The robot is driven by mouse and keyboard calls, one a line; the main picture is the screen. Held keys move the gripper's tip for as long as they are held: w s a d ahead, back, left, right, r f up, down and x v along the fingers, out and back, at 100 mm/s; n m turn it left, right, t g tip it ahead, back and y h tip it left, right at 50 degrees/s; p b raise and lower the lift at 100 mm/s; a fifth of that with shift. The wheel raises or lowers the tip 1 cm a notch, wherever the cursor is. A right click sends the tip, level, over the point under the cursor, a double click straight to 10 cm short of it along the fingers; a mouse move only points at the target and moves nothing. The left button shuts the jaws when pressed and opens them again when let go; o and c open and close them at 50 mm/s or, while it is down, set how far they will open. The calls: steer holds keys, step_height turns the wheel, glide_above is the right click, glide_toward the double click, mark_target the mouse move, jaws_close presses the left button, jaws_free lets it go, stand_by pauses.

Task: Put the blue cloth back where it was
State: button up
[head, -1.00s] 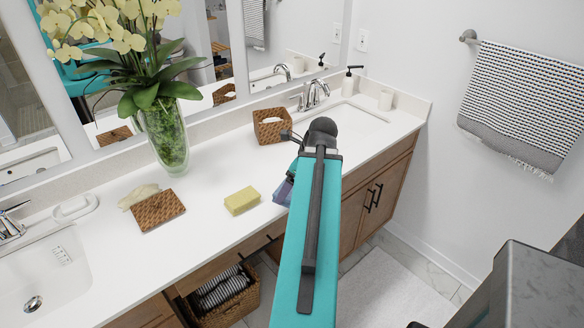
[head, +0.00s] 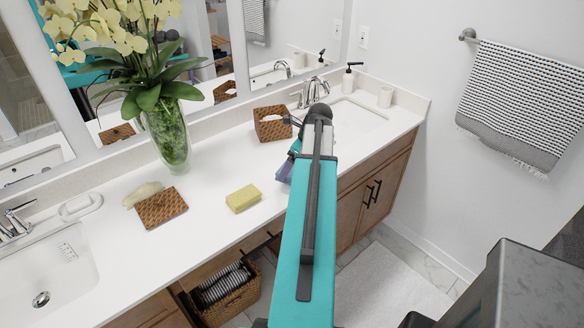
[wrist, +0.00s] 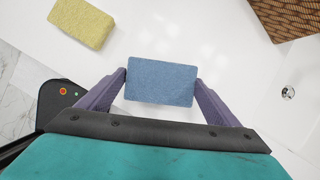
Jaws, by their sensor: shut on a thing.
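The blue cloth (wrist: 161,81) is a flat, folded rectangle between the two purple fingers of my gripper (wrist: 161,88) in the wrist view. The fingers are shut on its left and right ends. White countertop shows around it, and I cannot tell how far above the counter it is. In the head view my gripper (head: 286,171) is over the counter, right of the yellow sponge, partly hidden by my teal arm.
The yellow sponge (head: 243,198) lies on the counter (head: 217,160); it also shows in the wrist view (wrist: 82,22). A woven box (head: 272,125) stands behind my gripper, near the right sink (head: 352,118). A woven tissue holder (head: 162,208) and flower vase (head: 168,135) stand left.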

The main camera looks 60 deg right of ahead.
mark_target(292, 170)
steer(key=shift+w+d, duration=0.45)
steer(key=shift+d, duration=0.35)
steer(key=shift+f, duration=0.1)
steer(key=shift+f+p, duration=1.05)
steer(key=shift+f, duration=0.7)
steer(key=shift+f, duration=0.15)
steer(key=o, duration=0.9)
steer(key=shift+r, duration=0.25)
steer(key=shift+b+v, duration=1.55)
steer(key=shift+v, duration=4.4)
